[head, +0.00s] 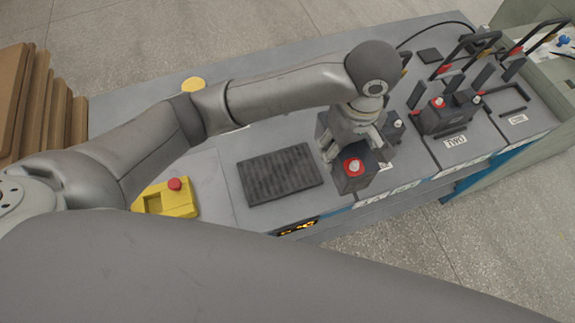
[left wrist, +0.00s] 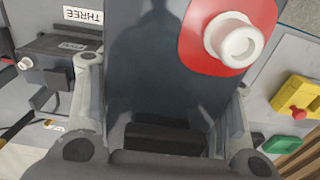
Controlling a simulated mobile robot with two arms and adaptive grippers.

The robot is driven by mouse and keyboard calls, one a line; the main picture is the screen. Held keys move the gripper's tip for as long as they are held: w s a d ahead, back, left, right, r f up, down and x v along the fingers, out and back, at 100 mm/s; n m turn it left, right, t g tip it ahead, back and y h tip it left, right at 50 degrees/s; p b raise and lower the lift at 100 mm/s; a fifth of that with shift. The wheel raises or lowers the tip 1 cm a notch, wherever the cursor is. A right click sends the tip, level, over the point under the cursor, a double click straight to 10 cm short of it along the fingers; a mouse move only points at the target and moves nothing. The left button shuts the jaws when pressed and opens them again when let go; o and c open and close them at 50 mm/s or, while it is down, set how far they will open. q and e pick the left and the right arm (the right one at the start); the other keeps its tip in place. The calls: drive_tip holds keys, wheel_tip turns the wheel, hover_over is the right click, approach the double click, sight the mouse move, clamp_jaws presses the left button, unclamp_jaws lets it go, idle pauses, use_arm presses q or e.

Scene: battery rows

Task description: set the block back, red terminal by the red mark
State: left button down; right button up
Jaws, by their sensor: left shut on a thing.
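My left gripper (head: 345,143) is shut on a dark battery block (head: 352,183) with a red terminal (head: 353,166) on its near, left end. The gripper hides much of the block's top. In the left wrist view the dark block (left wrist: 150,60) fills the middle between the fingers, with the red terminal and its pale post (left wrist: 237,42) at upper right. A grey-white terminal (head: 398,124) shows just right of the gripper; I cannot tell if it is on this block. Whether the block touches the bench is unclear, and I cannot make out its red mark. My right gripper is not seen.
Dark levers stand behind the row. A ribbed black mat (head: 280,173) and a yellow red-button box (head: 165,198) are to the left.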

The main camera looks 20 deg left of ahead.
use_arm(q)
drive_tip(key=a+f, duration=0.3)
drive_tip(key=a, duration=0.1)
drive_tip(key=a+f+p, duration=0.1)
drive_tip(key=a+f, duration=0.2)
drive_tip(key=a, duration=0.2)
drive_tip(key=a+f+p, duration=0.1)
drive_tip(key=a+f, duration=0.2)
drive_tip(key=a, duration=0.1)
drive_tip(key=shift+w+a, duration=0.1)
drive_tip(key=shift+a, duration=0.1)
drive_tip(key=f, duration=0.1)
drive_tip(key=f+p, duration=0.1)
drive_tip(key=shift+a+f, duration=0.2)
drive_tip(key=shift+f, duration=0.6)
drive_tip(key=c, duration=0.9)
unclamp_jaws()
drive_tip(key=shift+f, duration=0.2)
drive_tip(key=o, duration=0.4)
